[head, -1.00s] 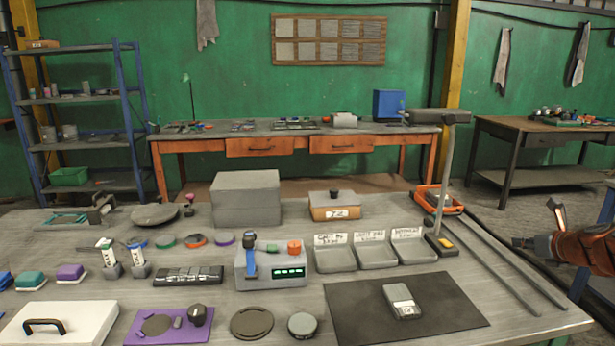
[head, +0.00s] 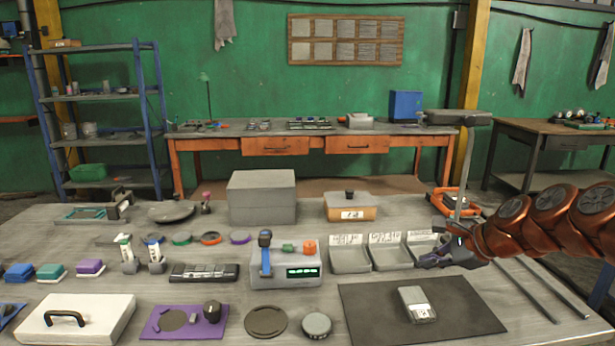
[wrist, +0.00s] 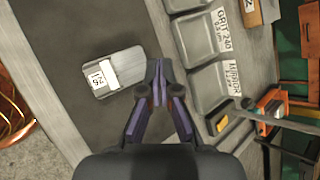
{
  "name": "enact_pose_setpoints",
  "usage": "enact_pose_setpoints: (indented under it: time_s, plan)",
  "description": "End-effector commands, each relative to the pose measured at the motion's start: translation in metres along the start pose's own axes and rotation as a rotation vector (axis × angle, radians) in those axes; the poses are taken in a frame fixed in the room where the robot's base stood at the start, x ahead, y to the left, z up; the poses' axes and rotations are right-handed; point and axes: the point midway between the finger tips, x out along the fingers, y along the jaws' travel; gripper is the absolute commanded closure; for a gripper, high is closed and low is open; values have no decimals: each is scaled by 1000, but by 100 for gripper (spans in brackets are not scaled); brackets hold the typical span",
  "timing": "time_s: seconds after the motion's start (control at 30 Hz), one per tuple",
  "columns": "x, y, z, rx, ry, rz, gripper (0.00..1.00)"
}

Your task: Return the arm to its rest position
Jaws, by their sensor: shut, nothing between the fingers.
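My gripper (head: 432,257) is at the right of the head view, on the end of my orange-brown arm. It hangs over the bench by the front of the rightmost labelled grey tray (head: 420,242), partly covering it. In the wrist view my gripper (wrist: 159,82) has its two dark purple fingers together, with nothing between them. A grey block with a white label (wrist: 113,72) lies on the dark mat to the left of the fingertips there, apart from them. The head view also shows this block (head: 417,304), in front of my gripper.
The bench holds the dark mat (head: 365,318), a grey device with a display (head: 286,277), grey trays (head: 351,259) and a lamp-like stand (head: 465,165). Two long bars (head: 525,290) lie at the right. An orange frame (head: 446,201) sits behind my arm.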

Motion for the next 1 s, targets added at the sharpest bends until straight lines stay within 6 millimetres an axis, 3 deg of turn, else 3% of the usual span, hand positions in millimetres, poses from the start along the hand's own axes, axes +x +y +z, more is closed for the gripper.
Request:
enact_pose_setpoints:
  time_s: [0.03, 0.1, 0.2, 0.33, 0.5, 0.7, 0.97, 1.0]
  plan:
    - [4, 25, 21, -116, 1, 63, 100]
    - [6, 61, 44, -288, 3, 154, 100]
    - [6, 118, 66, -534, 1, 290, 100]
    - [-5, 194, 76, -827, -16, 479, 100]
    - [-30, 280, 66, -1130, -65, 715, 100]
    - [-60, 342, 47, -1329, -131, 905, 100]
    - [-93, 396, 28, -1475, -219, 1080, 100]
    - [-100, 392, 32, -1481, -224, 1082, 100]
